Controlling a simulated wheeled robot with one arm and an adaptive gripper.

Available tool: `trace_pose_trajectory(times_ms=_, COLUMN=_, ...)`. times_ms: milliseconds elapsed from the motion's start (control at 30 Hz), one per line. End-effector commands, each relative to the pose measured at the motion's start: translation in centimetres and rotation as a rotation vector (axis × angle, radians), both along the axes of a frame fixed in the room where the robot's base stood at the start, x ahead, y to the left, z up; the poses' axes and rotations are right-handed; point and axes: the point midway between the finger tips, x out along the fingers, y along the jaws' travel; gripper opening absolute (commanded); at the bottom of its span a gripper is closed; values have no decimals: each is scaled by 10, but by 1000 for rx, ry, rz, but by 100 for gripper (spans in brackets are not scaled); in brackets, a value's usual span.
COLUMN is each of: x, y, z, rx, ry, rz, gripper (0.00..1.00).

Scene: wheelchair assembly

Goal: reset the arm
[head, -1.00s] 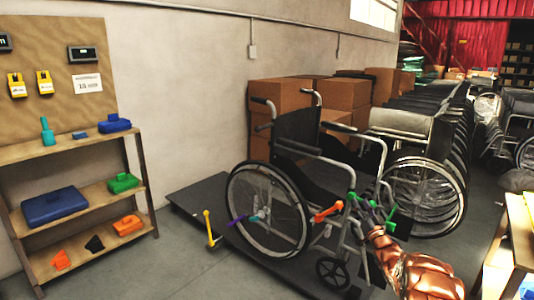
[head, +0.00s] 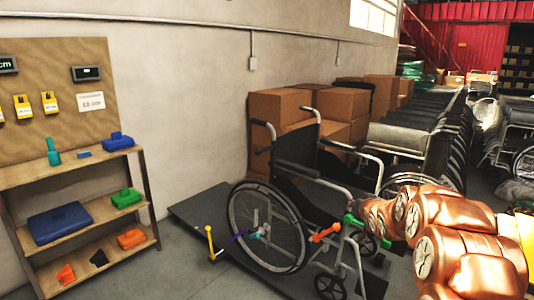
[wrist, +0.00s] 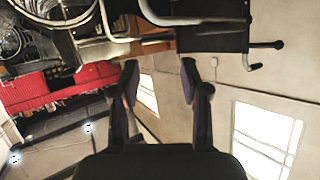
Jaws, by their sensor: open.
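My gripper (wrist: 160,85) shows in the wrist view with its two dark fingers apart and nothing between them. The wrist view appears turned over, with the wall, windows and red back wall below and wheelchair parts along its top. In the head view my copper-coloured arm (head: 455,235) is folded at the lower right, and the gripper itself cannot be made out there. The black wheelchair (head: 297,165) stands upright on a dark platform (head: 195,208), to the left of my arm. My arm covers part of the view behind the wheelchair's right side.
A shelf (head: 85,180) with tools and cases stands at the left. Cardboard boxes (head: 345,103) are stacked by the wall. A row of folded wheelchairs (head: 430,135) stands behind. Coloured handles, including a yellow one (head: 210,240) and an orange one (head: 325,232), are at the wheelchair. Grey floor is clear at front left.

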Motion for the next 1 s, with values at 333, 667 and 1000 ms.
trace_pose_trajectory(times_ms=333, x=-104, y=31, z=46, rx=-33, ry=297, rz=-15, gripper=45)
trace_pose_trajectory(times_ms=667, x=-229, y=60, z=79, rx=-54, ry=580, rz=4, gripper=45)
trace_pose_trajectory(times_ms=1000, x=-379, y=90, z=108, rx=-58, ry=886, rz=55, gripper=45)
